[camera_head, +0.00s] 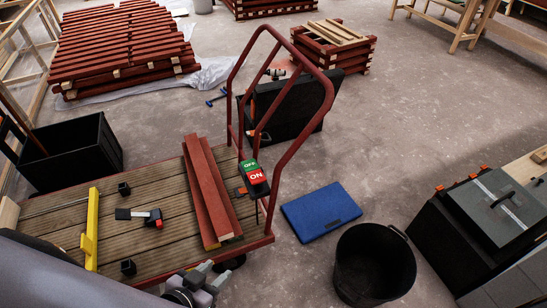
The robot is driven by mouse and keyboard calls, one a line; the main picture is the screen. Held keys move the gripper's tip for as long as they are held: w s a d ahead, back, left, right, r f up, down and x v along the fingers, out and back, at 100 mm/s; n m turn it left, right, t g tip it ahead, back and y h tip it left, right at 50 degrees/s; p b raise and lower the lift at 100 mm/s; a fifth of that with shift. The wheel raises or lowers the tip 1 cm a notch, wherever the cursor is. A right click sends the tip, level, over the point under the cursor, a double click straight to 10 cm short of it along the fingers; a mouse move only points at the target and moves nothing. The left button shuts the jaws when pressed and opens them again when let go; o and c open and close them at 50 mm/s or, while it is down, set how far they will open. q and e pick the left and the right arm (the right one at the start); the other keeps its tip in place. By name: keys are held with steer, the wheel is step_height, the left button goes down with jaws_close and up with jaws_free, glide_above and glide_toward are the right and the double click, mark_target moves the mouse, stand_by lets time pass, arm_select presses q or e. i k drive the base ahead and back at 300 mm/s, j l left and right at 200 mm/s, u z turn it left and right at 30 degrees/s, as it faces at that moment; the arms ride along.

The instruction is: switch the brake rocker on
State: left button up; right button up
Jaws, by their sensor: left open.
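The brake rocker (254,177) sits on a dark box at the near upright of the cart's red handle. Its upper part is green and reads OFF, its lower part is red and reads ON. I cannot tell which half is pressed in. My left gripper (207,276) is at the bottom of the view, over the cart's front edge, below and left of the rocker and apart from it. It is open with nothing seen between its fingers. My right gripper is not in view.
The cart's plank deck (150,180) carries red battens (212,195), a yellow level (91,228) and a small red-and-black tool (140,215). The red tube handle (320,75) rises around the rocker.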

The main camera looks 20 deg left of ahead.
mark_target(255, 174)
steer(key=u, duration=0.65)
steer(key=i+j+u, duration=0.15)
steer(key=i, duration=0.3)
steer(key=i+j+u, duration=0.2)
steer(key=i+j, duration=0.15)
steer(key=i, duration=0.1)
